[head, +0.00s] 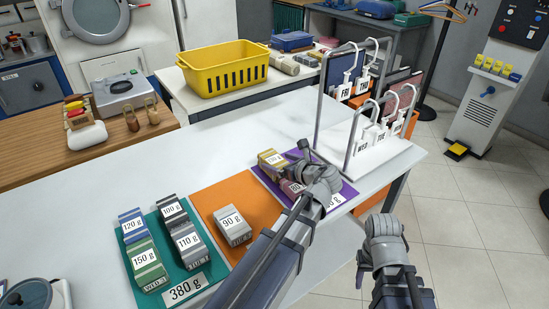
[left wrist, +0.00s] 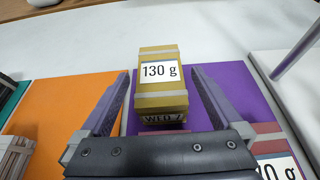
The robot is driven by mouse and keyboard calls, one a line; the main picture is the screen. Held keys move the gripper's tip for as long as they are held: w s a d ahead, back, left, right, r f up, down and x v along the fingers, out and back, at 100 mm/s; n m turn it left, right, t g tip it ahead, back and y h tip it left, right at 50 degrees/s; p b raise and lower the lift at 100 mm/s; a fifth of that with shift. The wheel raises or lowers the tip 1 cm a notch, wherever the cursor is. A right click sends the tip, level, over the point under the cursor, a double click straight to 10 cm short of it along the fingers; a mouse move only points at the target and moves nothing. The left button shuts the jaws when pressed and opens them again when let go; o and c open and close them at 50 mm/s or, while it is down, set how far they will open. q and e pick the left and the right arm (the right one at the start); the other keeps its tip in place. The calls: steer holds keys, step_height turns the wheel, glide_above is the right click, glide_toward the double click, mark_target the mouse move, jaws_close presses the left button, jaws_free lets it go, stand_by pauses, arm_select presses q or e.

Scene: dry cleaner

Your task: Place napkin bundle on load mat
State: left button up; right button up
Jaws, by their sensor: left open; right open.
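A yellow napkin bundle (head: 270,158) labelled 130 g lies on the purple mat (head: 258,175). In the left wrist view the yellow bundle (left wrist: 162,88) stands between the fingers of my open left gripper (left wrist: 161,80), with gaps at both sides. In the head view my left gripper (head: 300,160) is over the purple mat and partly hides a reddish bundle (head: 292,190). A grey 90 g bundle (head: 233,226) lies on the orange mat (head: 259,200). The green mat (head: 206,262) holds several bundles and a 380 g card. My right gripper (head: 383,240) is open and empty beyond the table edge.
A white rack (head: 385,155) with day tags stands right of the purple mat. A yellow basket (head: 225,70) is on the counter behind. The white table (head: 150,185) is clear behind the mats. The purple mat's card is partly hidden by my left arm.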

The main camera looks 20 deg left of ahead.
arm_select(q)
steer(key=p+v, duration=0.2)
steer(key=v, duration=0.5)
steer(key=shift+s+d+r, duration=0.15)
steer(key=shift+d+r, duration=0.05)
steer(key=shift+d, duration=0.05)
steer(key=shift+s+d+r+p, duration=0.1)
steer(key=shift+s+d+p, duration=0.15)
steer(key=shift+d+p, duration=0.15)
